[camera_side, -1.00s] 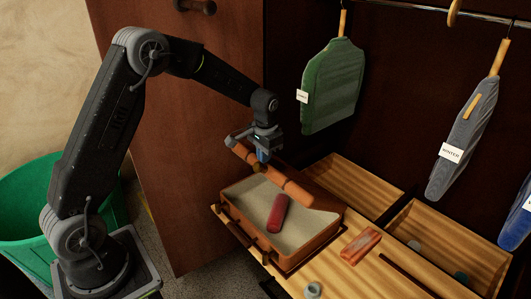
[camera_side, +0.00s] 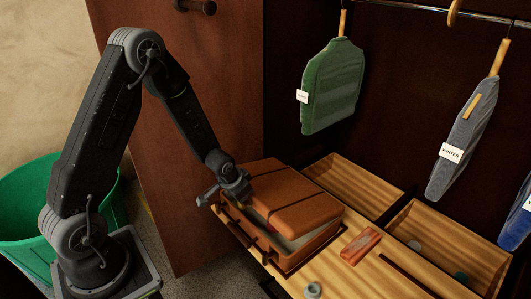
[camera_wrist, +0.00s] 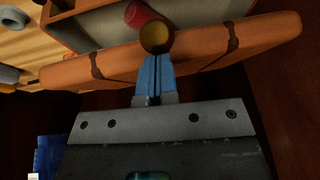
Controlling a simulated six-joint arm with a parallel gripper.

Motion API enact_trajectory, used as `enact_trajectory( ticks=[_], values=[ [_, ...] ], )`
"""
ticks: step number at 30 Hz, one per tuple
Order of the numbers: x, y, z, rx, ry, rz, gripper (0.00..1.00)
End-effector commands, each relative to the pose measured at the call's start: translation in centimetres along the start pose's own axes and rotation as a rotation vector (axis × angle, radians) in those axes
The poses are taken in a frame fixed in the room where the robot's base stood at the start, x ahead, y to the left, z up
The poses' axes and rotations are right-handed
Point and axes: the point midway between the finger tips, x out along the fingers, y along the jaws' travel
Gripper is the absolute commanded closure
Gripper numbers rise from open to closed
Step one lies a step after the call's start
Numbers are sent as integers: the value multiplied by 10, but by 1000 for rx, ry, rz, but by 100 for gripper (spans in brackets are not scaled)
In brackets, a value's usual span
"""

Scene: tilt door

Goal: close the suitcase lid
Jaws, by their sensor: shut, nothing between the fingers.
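The suitcase is brown-orange, on the wooden surface. Its lid (camera_side: 300,198) is swung down low over the base (camera_side: 266,240), tilted, with a gap along the near edge where pale lining shows. My gripper (camera_side: 241,198) is shut and empty at the lid's left end, close to its edge; I cannot tell if it touches. In the wrist view the blue fingertips (camera_wrist: 154,75) are together against or just before the lid's strapped edge (camera_wrist: 215,47). A red roll (camera_wrist: 137,15) and a yellowish round end (camera_wrist: 156,37) show beyond them, inside the case.
Open wooden drawers (camera_side: 450,240) lie behind and right. Garments hang from a rail, among them a green one (camera_side: 332,85). A green bin (camera_side: 30,215) stands at left.

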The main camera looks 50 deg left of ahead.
Motion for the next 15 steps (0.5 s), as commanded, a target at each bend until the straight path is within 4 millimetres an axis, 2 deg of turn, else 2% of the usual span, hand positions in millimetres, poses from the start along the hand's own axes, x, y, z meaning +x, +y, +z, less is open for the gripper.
enact_trajectory(
  ticks=[6,15],
  values=[
    [19,6,23,-12,81,21,100],
    [18,6,21,-10,87,19,100]
  ],
)
